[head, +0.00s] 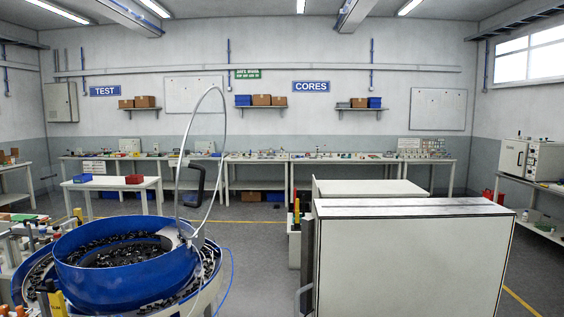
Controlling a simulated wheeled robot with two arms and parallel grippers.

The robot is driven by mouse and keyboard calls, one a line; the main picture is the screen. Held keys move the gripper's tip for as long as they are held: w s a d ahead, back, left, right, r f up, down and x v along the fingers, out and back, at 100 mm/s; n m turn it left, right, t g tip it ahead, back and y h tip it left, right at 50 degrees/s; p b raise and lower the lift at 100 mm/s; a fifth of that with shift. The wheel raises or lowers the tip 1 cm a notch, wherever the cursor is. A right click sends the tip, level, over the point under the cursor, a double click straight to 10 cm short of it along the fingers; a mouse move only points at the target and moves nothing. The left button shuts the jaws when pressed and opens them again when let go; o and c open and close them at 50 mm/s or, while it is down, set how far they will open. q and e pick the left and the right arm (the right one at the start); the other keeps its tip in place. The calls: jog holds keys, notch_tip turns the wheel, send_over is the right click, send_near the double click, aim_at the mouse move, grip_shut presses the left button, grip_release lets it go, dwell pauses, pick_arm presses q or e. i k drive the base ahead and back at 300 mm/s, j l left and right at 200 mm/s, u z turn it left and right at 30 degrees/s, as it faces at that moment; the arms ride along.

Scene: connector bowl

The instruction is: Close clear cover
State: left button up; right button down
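The clear cover (204,148) stands raised, nearly upright, at the right rim of the blue bowl (85,270). I see it mostly by its thin pale rim, and the room shows through it. The bowl is open at the top and holds many small dark connectors (120,252). Neither of my grippers is in view.
A large white cabinet (405,262) stands close at the right, with a dark gap of floor between it and the bowl. A white table (112,183) with a red bin (134,179) and a blue bin (82,178) stands behind the bowl. Workbenches line the back wall.

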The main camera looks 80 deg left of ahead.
aim_at(201, 168)
jog(key=u, duration=0.5)
jog(key=i+l+u, duration=0.1)
jog(key=u, duration=0.85)
jog(key=l+u, duration=0.15)
jog(key=u, duration=0.8)
jog(key=i+l, duration=0.05)
jog(key=l, duration=0.05)
